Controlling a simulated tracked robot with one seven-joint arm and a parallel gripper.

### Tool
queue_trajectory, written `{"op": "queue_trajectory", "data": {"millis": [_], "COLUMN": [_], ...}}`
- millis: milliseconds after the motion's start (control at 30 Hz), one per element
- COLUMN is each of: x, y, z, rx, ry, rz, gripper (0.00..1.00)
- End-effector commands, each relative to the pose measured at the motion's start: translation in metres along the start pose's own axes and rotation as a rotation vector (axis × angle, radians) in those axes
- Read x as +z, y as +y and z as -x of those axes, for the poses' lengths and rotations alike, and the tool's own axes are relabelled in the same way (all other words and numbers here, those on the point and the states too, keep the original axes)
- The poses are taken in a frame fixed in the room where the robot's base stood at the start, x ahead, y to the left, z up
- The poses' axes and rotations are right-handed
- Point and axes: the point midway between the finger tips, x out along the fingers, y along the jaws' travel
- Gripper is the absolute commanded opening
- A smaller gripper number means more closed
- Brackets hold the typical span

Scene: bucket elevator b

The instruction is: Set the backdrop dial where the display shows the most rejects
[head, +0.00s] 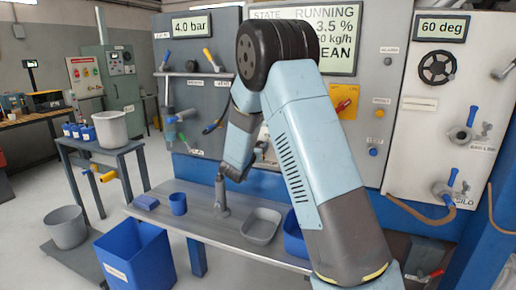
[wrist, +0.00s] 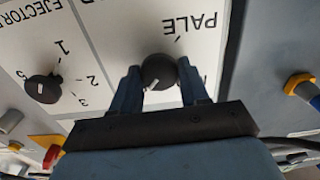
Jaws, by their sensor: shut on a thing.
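The backdrop dial, a dark round knob (wrist: 160,68) with a white mark, sits on a white panel in the wrist view. The upside-down word PALE is beside it; its other labels are cut off or covered. My gripper (wrist: 162,82) has its two blue fingers on either side of the knob, shut on it. In the head view my arm hides the dial and fingertips. The display (head: 345,40) at the top reads STATE RUNNING, with 3.5 %, a kg/h figure and a word ending in EAN; my arm covers its lower left part.
An ejector dial (wrist: 42,88) with numbers is left of my gripper in the wrist view. A blue-handled valve (wrist: 303,88) is to the right. In the head view a bench (head: 190,222) below holds a grey tray (head: 261,226) and a blue cup (head: 178,204).

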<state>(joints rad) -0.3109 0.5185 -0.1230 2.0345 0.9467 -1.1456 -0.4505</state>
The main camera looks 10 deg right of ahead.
Motion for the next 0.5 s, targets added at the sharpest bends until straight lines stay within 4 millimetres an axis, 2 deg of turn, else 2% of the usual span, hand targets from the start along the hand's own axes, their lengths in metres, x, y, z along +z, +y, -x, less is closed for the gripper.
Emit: {"op": "queue_trajectory", "data": {"millis": [267,500], "x": [-0.0007,-0.0004], "y": [-0.0033,-0.0048], "z": [0.0010,0.0013], "rx": [-0.005,-0.006], "ry": [0.002,0.002], "rz": [0.131,0.343], "gripper": [0.14,0.14]}}
